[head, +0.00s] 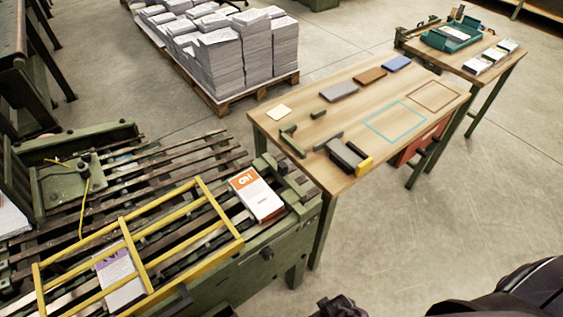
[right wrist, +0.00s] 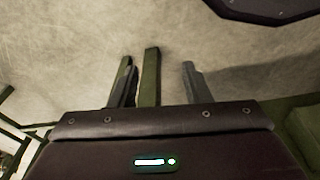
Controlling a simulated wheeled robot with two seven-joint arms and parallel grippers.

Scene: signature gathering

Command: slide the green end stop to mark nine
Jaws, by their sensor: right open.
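Green blocks (head: 290,182) stand at the right end of the slatted bed, just past a white and orange booklet (head: 256,194). I cannot tell which of these is the end stop, and no numbered marks are readable. My right gripper (right wrist: 158,78) is open in the right wrist view, its fingers over the floor. A green bar (right wrist: 150,78) shows between them; I cannot tell how far off it is. My left gripper is not identifiable.
A yellow frame (head: 141,267) lies over the slatted bed, with a purple and white booklet (head: 119,275) under it. The table carries coloured blocks and drawn outlines. A pallet (head: 229,101) of paper stacks stands behind. Floor (head: 420,215) is clear right of the table.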

